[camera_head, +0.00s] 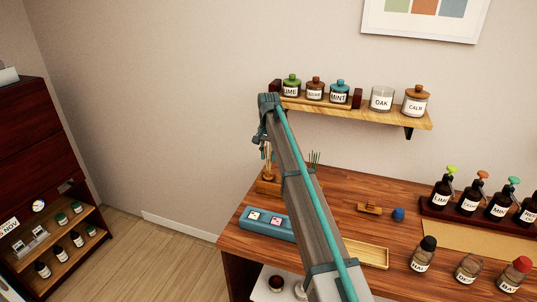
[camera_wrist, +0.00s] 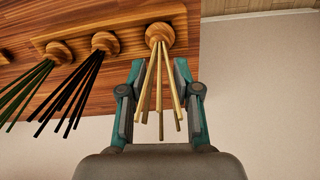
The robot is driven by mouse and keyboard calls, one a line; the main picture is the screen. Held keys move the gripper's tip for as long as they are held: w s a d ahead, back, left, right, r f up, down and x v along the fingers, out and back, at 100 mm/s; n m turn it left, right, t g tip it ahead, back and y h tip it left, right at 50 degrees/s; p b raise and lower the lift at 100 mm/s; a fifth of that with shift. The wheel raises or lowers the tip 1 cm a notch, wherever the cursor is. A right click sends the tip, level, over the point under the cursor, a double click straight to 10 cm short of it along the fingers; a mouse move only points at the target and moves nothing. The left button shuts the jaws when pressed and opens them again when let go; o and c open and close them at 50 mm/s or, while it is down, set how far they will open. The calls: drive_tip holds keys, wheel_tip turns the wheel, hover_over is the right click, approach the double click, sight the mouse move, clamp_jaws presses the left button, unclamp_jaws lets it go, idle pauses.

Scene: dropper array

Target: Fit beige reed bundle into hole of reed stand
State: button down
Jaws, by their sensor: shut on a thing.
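The beige reed bundle (camera_wrist: 160,90) is a fan of pale sticks rising from a round wooden collar in the wrist view. My gripper (camera_wrist: 159,70) has a finger on each side of it, near the collar, and is shut on the bundle. The wooden reed stand (camera_wrist: 82,28) runs along the table edge. The bundle's collar is over the stand's right end; whether it is fully seated cannot be told. Black reeds (camera_wrist: 75,85) and green reeds (camera_wrist: 28,88) stand in the stand to the left. In the head view my arm hides much of the stand (camera_head: 268,187).
A blue box (camera_head: 266,223) lies in front of the stand on the table (camera_head: 333,216). A shelf (camera_head: 365,111) with several jars is on the wall behind. Pump bottles (camera_head: 442,194) stand at the right. Small bottles (camera_head: 423,256) stand near the front.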

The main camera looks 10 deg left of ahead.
drive_tip(key=shift+f, duration=0.25)
drive_tip(key=c, duration=0.7)
unclamp_jaws()
